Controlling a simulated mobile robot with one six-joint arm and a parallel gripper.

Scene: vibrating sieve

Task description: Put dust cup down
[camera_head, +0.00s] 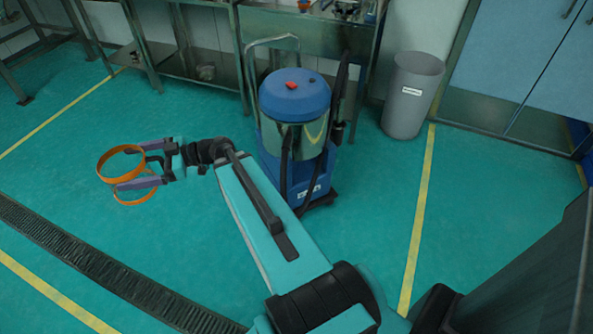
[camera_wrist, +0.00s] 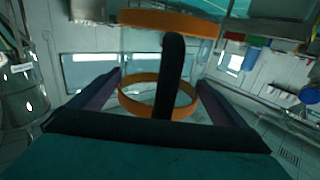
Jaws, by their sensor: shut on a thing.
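The dust cup (camera_head: 101,167) shows in the head view as two orange rings, one above the other, with what looks like clear space between them. It is at the left, held above the green floor. In the wrist view the cup (camera_wrist: 133,108) shows both orange rings and a dark upright bar, seemingly its handle, between my fingers. My gripper (camera_head: 142,165) has its two purple fingers around the handle side and is shut on the cup. The handle's contact with the fingers is hard to see. The cup looks roughly upright.
A blue-topped industrial vacuum (camera_head: 294,97) stands right of my gripper. A grey bin (camera_head: 412,95) stands at the back right, and a metal bench (camera_head: 217,66) runs along the back. A floor grate (camera_head: 90,261) crosses the lower left. Green floor around the cup is clear.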

